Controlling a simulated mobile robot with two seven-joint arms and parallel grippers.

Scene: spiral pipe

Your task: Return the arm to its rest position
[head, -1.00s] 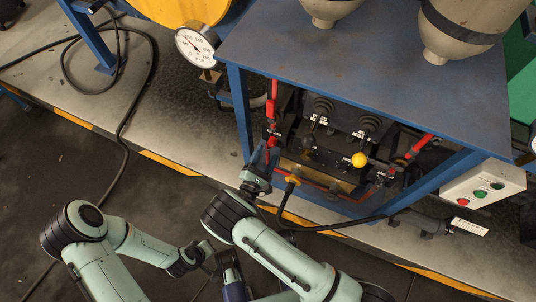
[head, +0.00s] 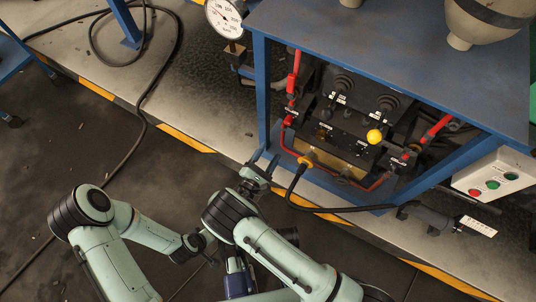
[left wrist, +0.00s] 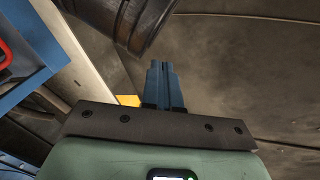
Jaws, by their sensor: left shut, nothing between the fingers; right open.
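My right arm reaches up from the bottom in the head view. Its gripper (head: 264,161) is open and empty, in front of the blue bench's near left leg. My left arm (head: 150,236) comes in from the left, bent at the elbow over the floor.
A blue bench (head: 380,60) holds a control box (head: 345,135) with a yellow-knobbed lever and red handles under its top. A black cable (head: 330,209) loops in front. A button box (head: 490,183) is at right. Dark floor (head: 60,150) is clear at left.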

